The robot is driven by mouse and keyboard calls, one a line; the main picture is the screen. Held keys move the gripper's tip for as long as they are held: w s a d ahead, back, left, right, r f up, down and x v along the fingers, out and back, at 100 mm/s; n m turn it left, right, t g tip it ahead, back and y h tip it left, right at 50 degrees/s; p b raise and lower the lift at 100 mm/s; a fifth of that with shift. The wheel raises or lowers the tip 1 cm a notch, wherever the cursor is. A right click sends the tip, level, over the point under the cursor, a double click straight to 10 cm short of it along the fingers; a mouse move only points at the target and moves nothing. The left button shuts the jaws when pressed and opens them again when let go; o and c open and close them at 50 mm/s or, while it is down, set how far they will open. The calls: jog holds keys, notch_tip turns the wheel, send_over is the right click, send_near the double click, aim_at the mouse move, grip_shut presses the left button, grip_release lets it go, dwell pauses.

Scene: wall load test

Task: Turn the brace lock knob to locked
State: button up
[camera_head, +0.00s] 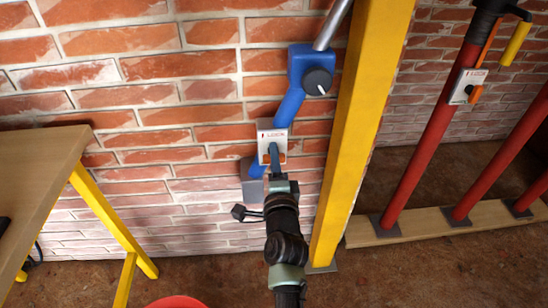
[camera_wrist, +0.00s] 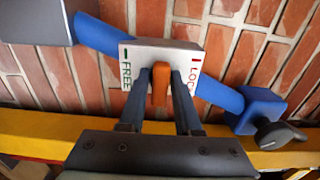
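The brace (camera_head: 287,107) is blue and leans along the brick wall. Its pale lock plate (camera_head: 265,136) bears a red LOCK mark; in the wrist view the plate (camera_wrist: 185,50) shows green FREE on the left and red LOCK on the right. The orange lock knob (camera_wrist: 160,84) stands about midway between the two marks there. In the wrist view my gripper (camera_wrist: 161,88) has one dark finger on each side of the knob. I cannot tell whether the fingers touch it.
A black knob (camera_head: 317,81) sits on the brace's upper blue housing. A yellow post (camera_head: 362,120) stands close on the right. A wooden table (camera_head: 35,170) with yellow legs is at left. Red braces (camera_head: 432,140), one with a similar plate, stand at right.

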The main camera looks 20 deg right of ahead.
grip_shut()
jog(key=shift+n, duration=0.3)
jog(key=n+b, duration=0.1)
jog(key=n, duration=0.2)
jog(key=n+b, duration=0.1)
jog(key=n, duration=0.4)
jog(key=shift+f, duration=0.1)
jog(key=n+b, duration=0.1)
jog(key=n, duration=0.3)
jog(key=shift+n+b, duration=0.3)
jog(key=shift+b, duration=0.1)
jog(key=n+b, duration=0.1)
jog(key=n, duration=0.3)
jog(key=shift+n, duration=0.3)
